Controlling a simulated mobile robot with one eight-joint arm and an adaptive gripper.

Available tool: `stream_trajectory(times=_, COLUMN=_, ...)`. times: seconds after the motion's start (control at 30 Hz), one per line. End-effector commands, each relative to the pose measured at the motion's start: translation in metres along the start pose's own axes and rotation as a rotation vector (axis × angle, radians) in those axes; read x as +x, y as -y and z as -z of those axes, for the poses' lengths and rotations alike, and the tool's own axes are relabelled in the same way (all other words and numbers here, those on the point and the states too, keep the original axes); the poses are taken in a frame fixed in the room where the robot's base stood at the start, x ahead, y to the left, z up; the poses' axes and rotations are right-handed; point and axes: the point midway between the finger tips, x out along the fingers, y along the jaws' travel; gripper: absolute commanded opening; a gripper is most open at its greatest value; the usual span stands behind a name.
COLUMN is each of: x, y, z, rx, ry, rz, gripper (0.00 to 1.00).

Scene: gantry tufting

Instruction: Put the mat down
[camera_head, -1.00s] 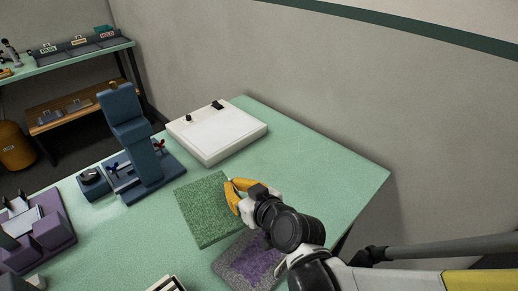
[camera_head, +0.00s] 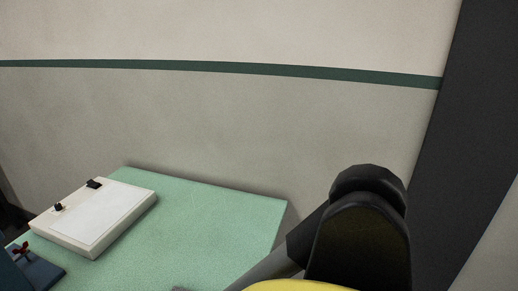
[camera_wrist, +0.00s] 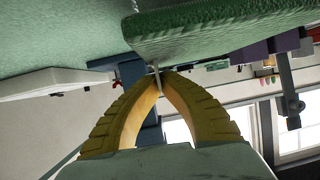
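The green mat (camera_wrist: 215,32) fills the upper right of the wrist view, which looks upside down. Its fuzzy face and thick edge are close to the camera. My gripper (camera_wrist: 158,72) has two yellow ribbed fingers whose tips come together on a thin pale piece at the mat's edge. Whether the mat touches the table or hangs just off it, I cannot tell. The head view now shows neither the mat nor my gripper.
The mint-green table (camera_head: 210,215) has clear room at its back right corner. A white flat board (camera_head: 98,215) lies on it at left; the blue base of a device (camera_head: 38,272) shows beside it. A wall (camera_head: 230,125) stands behind.

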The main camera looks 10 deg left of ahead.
Motion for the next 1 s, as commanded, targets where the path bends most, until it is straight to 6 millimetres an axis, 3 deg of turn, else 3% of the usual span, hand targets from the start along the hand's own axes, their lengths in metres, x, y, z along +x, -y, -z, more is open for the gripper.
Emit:
stream_trajectory(times=0.3, x=0.016, y=-0.001, z=-0.037, rx=0.001, ry=0.000, rz=-0.001, gripper=0.00)
stream_trajectory(times=0.67, x=0.018, y=-0.001, z=-0.040, rx=0.001, ry=0.000, rz=-0.001, gripper=0.00)
stream_trajectory(times=0.77, x=0.017, y=-0.001, z=-0.039, rx=0.001, ry=0.000, rz=-0.001, gripper=0.27)
stream_trajectory(times=1.0, x=0.017, y=-0.001, z=-0.039, rx=0.001, ry=0.000, rz=-0.001, gripper=0.27)
